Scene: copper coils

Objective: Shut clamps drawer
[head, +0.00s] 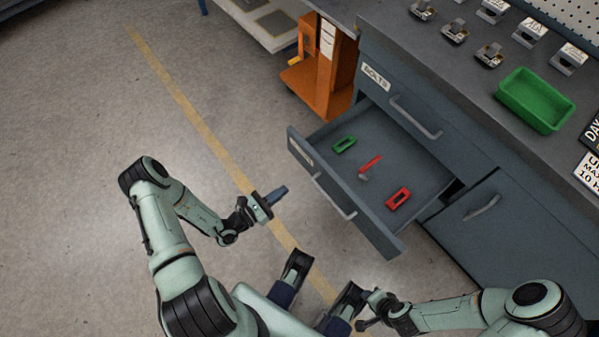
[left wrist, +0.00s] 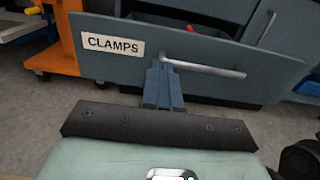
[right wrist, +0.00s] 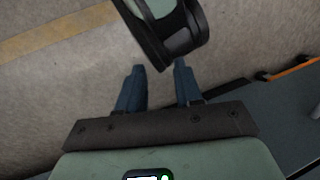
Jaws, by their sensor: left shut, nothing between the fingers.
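The grey clamps drawer (head: 372,230) is pulled out from the cabinet. Its front bears a CLAMPS label (left wrist: 113,44) and a metal bar handle (head: 334,198), also seen in the left wrist view (left wrist: 205,69). Inside lie a green clamp (head: 345,144), a red clamp (head: 398,198) and a slim red item (head: 370,164). My left gripper (head: 280,194) is shut and empty, pointing at the drawer front with a gap between. In the left wrist view its fingertips (left wrist: 164,66) appear just below the handle's left end. My right gripper (right wrist: 160,80) is open over the floor.
A shut BOLTS drawer (head: 415,117) sits above, and a cabinet door (head: 490,215) is to the right. The worktop holds a green bin (head: 535,100) and several metal parts. An orange cart (head: 318,75) stands beside the cabinet. The floor at left is clear.

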